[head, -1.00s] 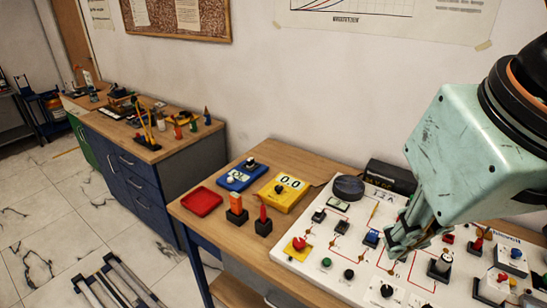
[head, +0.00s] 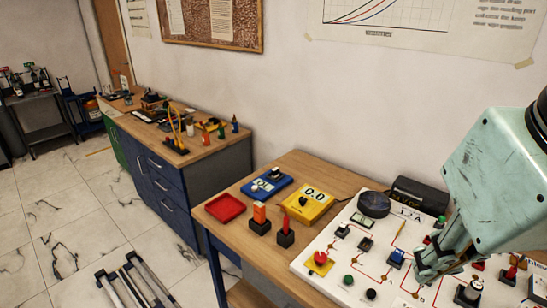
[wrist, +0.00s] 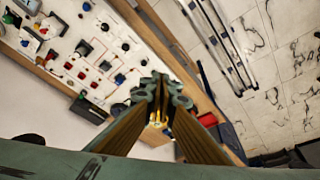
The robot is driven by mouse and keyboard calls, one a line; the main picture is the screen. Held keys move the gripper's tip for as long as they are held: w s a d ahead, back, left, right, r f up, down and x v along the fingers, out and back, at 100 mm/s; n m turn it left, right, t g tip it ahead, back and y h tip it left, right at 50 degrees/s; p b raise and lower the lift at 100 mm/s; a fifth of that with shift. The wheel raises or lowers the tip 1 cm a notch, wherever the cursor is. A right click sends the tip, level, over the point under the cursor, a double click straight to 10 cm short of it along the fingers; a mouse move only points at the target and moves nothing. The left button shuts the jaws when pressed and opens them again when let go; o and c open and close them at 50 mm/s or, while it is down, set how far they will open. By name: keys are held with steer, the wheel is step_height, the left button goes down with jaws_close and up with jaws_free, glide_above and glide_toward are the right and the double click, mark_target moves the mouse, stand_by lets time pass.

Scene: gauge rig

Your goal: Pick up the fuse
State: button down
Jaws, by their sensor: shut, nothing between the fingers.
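My gripper (head: 428,268) is over the white circuit board (head: 340,232) on the wooden bench, near a blue component (head: 396,258). Its fingers are closed together and I see nothing held. In the wrist view the closed fingertips (wrist: 160,88) point over the bench, with the board to the upper left. I cannot tell for sure which small piece is the fuse. Part of the board is hidden by my gripper and arm.
A red tray (head: 225,208), blue meter (head: 267,184), yellow meter (head: 307,203) and two small black stands with an orange block (head: 259,212) and a red-handled piece (head: 286,223) stand left of the board. A black box (head: 419,195) stands behind it.

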steer(key=c, duration=3.4)
jaws_free()
steer(key=shift+c, duration=0.2)
steer(key=o, duration=0.4)
steer(key=shift+o, duration=0.2)
